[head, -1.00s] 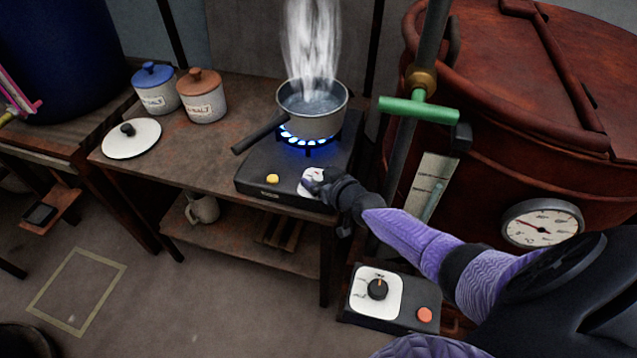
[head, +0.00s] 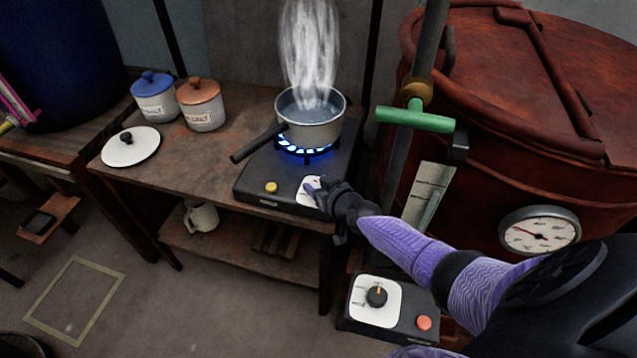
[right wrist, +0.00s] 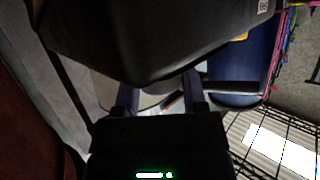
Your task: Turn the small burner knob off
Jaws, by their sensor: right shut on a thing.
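The small burner (head: 255,180) is a dark box on the table, with a ring of blue flame (head: 318,150) lit under a grey pot (head: 312,128). A white dial plate (head: 304,196) is on its front right. My right gripper (head: 316,187) is at this plate and shut on the small burner knob, which its fingers hide. In the right wrist view my right gripper (right wrist: 160,95) has both fingers up against a dark body that fills the upper middle; the knob cannot be made out there. My left gripper is not in view.
Steam (head: 310,50) rises from the pot, whose handle (head: 258,143) points left. A yellow button (head: 271,187) is left of the dial plate. A green T-handle (head: 415,117) and a rust-red vat (head: 540,90) stand right. A second control box (head: 390,320) sits below my arm.

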